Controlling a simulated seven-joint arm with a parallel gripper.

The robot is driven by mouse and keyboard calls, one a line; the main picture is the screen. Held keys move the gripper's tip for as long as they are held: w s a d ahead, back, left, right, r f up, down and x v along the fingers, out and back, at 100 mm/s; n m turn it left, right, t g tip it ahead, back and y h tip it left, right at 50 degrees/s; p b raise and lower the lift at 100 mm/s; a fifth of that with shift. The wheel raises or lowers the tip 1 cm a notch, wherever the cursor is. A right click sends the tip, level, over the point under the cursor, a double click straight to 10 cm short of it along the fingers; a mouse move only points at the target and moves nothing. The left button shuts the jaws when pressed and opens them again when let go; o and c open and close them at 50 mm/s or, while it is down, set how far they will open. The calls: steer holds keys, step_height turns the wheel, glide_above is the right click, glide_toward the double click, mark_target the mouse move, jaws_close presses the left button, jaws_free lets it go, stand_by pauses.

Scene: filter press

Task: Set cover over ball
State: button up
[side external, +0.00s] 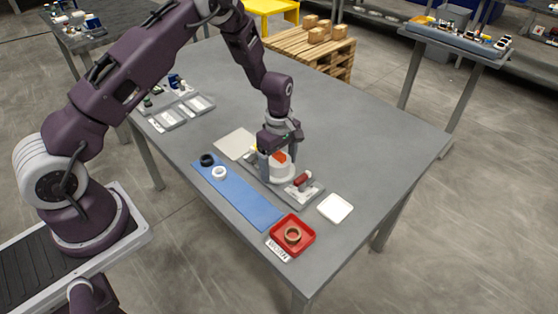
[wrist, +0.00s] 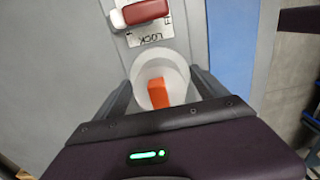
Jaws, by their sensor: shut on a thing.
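My gripper (side external: 279,163) is low over the grey tray near the middle of the table. Its fingers are shut on the sides of a white round piece (side external: 283,174), which looks like the cover. In the wrist view, the white round piece (wrist: 178,66) sits between the two fingers (wrist: 160,82). An orange block (wrist: 158,93) shows in the middle of it, on top or inside; I cannot tell which. No ball is visible. I cannot tell whether the white piece touches the tray beneath it.
A red and white part (side external: 301,181) lies beside my gripper, by a "LOCK" label (wrist: 150,38). A blue mat (side external: 245,200) holds a black ring (side external: 207,160) and a white ring (side external: 219,172). A white tray (side external: 335,208) is at right.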

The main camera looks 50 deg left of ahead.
mark_target(279, 153)
steer(key=shift+f, duration=0.2)
stand_by(0.4)
steer(key=o, duration=1.3)
steer(key=shift+o, duration=0.2)
steer(key=shift+r, duration=3.7)
steer(key=shift+r, duration=0.1)
